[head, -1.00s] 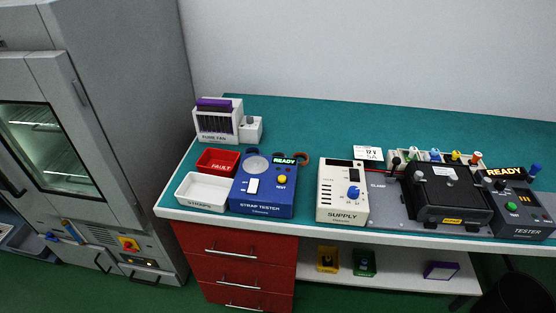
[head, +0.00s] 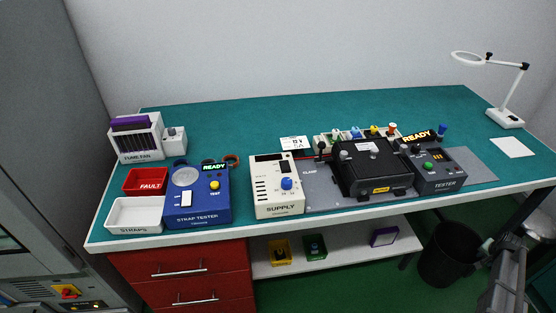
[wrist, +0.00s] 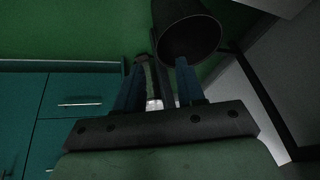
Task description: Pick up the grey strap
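I cannot make out a grey strap for certain in either view. In the head view, the white STRAPS tray (head: 136,229) at the front left of the bench looks empty. Some small dark and orange-brown loops (head: 232,159) lie behind the blue strap tester (head: 197,211), too small to tell apart. The tester has a round grey plate on top and reads READY. My gripper (wrist: 158,72) shows in the wrist view with its two blue fingers apart, over the floor. A narrow pale and dark shape shows between them, and I cannot tell what it is.
The red FAULT tray (head: 146,180) sits behind the STRAPS tray, with the fume fan (head: 136,137) behind that. The supply (head: 278,197), black clamp fixture (head: 371,168) and tester (head: 438,174) stand rightward. A black bin (head: 447,257) stands on the floor.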

